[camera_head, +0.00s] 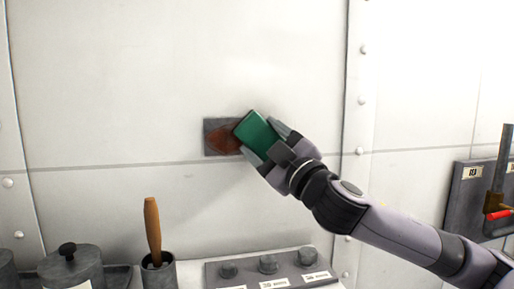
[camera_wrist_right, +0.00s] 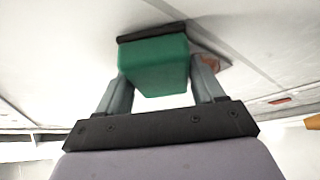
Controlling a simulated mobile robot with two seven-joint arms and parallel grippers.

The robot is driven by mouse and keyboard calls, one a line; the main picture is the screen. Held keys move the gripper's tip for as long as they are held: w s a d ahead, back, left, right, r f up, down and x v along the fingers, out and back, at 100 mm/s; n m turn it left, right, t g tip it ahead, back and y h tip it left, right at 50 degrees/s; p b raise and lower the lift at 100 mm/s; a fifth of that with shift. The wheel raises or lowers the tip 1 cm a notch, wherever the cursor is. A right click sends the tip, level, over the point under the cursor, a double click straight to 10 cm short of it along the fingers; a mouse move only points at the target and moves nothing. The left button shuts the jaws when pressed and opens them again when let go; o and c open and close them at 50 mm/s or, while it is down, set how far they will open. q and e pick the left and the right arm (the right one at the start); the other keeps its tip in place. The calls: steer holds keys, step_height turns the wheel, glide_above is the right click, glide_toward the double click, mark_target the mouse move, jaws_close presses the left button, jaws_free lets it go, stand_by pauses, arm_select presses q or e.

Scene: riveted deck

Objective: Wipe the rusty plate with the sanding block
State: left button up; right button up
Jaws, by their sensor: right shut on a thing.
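The rusty plate (camera_head: 221,137) is a small grey plate with a red-brown patch, mounted on the pale riveted wall. My right gripper (camera_head: 268,143) is shut on the green sanding block (camera_head: 257,129), which is tilted and covers the right part of the plate. In the right wrist view, the block (camera_wrist_right: 154,66) sits between both fingers of the gripper (camera_wrist_right: 160,88), its dark face towards the wall. Part of the rusty plate (camera_wrist_right: 209,62) shows behind the right finger there. The block is at or very near the plate; I cannot tell whether they touch. My left gripper is not in view.
Below stand a lidded grey pot (camera_head: 70,268), a holder (camera_head: 158,274) with a wooden-handled tool (camera_head: 152,230), and a grey panel with knobs (camera_head: 268,264). The wall around the plate is clear.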

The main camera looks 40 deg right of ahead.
mark_target(245, 142)
steer(key=shift+w, duration=0.1)
steer(key=shift+w+a+r+p, duration=0.15)
steer(key=shift+w+a+p, duration=0.15)
steer(key=shift+a+p, duration=0.6)
steer(key=shift+w+a+p, duration=0.4)
steer(key=shift+a, duration=0.3)
steer(key=shift+w+a+p, duration=0.4)
steer(key=shift+a+p, duration=0.1)
steer(key=shift+a, duration=0.3)
steer(key=shift+w+a+p, duration=0.25)
steer(key=shift+w+a, duration=0.15)
steer(key=shift+a, duration=0.45)
steer(key=shift+w+a+p, duration=0.25)
steer(key=shift+w+a, duration=0.15)
steer(key=shift+a, duration=0.4)
steer(key=shift+w+a+f, duration=0.2)
steer(key=shift+w+a, duration=0.15)
steer(key=shift+a, duration=0.4)
